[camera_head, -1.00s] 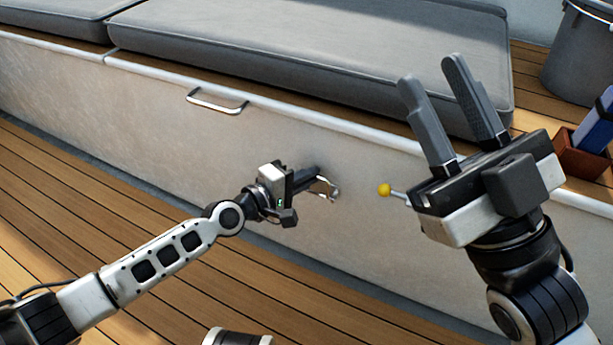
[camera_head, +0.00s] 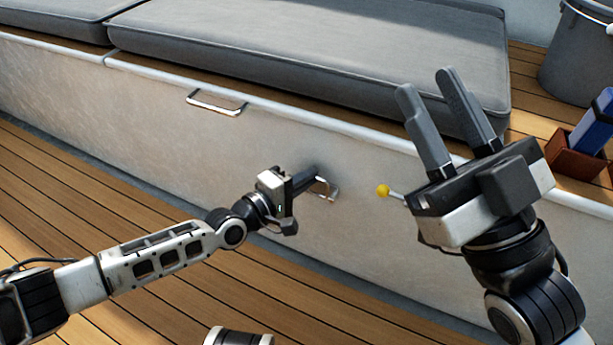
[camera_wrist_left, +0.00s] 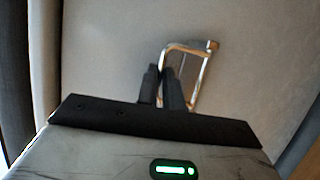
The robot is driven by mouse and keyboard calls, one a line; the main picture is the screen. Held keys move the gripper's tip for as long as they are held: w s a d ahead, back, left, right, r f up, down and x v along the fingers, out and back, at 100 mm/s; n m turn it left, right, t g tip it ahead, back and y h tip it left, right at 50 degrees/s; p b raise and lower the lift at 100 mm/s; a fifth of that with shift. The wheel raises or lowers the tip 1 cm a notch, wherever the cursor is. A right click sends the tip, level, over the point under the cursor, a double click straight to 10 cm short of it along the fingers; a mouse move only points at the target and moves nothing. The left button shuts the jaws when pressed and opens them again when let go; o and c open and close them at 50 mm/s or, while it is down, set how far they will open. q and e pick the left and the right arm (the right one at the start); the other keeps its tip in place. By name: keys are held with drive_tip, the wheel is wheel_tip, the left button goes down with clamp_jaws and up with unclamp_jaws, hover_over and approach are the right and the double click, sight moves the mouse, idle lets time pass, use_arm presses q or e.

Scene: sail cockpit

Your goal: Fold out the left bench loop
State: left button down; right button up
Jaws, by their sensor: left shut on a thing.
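The bench loop (camera_head: 333,193) is a small shiny metal loop on the pale front wall of the bench, and it stands out from the wall. In the left wrist view the loop (camera_wrist_left: 204,76) is a bent metal frame. My left gripper (camera_head: 314,174) reaches it from the left, with its fingers shut on one side of the loop; the fingers (camera_wrist_left: 163,72) hide part of that side. My right gripper (camera_head: 424,80) is open and empty, fingers pointing up in front of the bench, apart from the loop.
A metal handle (camera_head: 217,107) sits higher on the wall, up and left of the loop. A yellow knob (camera_head: 383,190) on a thin rod is close right; its base is hidden by my right gripper. Grey cushions (camera_head: 300,62) lie on top. A bucket (camera_head: 580,55) and box (camera_head: 572,162) stand right.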

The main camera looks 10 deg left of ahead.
use_arm(q)
drive_tip(key=shift+s+a+f+m+t+h+b, duration=0.3)
drive_tip(key=shift+s+a+f+t+h, duration=0.1)
drive_tip(key=shift+s+f+t, duration=0.1)
drive_tip(key=shift+s+f+m+t+h, duration=0.1)
drive_tip(key=shift+s+m+t+h, duration=0.2)
drive_tip(key=shift+t+h, duration=0.15)
drive_tip(key=shift+s+a+f+m+t+h, duration=0.1)
drive_tip(key=shift+s+f+m+t+h, duration=0.15)
drive_tip(key=shift+m+t+h, duration=0.3)
drive_tip(key=shift+s+a+f+m+t+h, duration=0.1)
drive_tip(key=shift+s+m+t+h, duration=0.2)
drive_tip(key=shift+h, duration=0.3)
use_arm(e)
drive_tip(key=shift+s+a+r+n+y, duration=0.15)
drive_tip(key=shift+s+r+n+y, duration=0.25)
drive_tip(key=shift+n+y, duration=0.45)
